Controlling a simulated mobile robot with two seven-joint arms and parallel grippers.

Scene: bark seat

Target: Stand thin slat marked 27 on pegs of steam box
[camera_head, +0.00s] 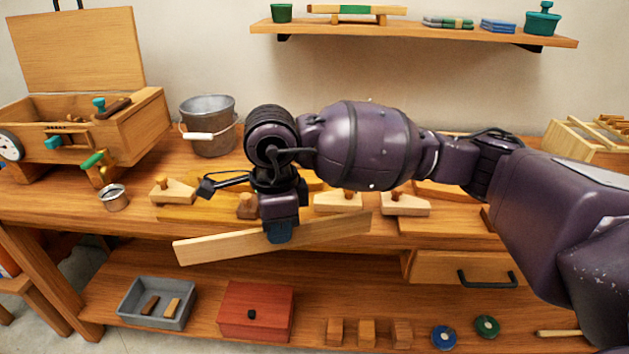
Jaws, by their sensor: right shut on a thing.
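My right gripper (279,231) is shut on a long, thin, pale wooden slat (218,248), gripping it near its middle. The slat is held in front of the workbench's front edge, tilted with its left end lower. No number can be read on it. The steam box (142,118) appears to be the wooden box at the left of the bench, with its lid (75,50) raised, a round dial (9,145) and a green-handled part at its front. I cannot clearly make out its pegs. My left gripper is not in view.
Wooden blocks with knobs (172,190) stand along the bench, partly hidden by my right arm. A metal bucket (209,127) and small metal cup (114,197) stand near the box. The lower shelf holds a grey tray (126,310) and red box (256,312).

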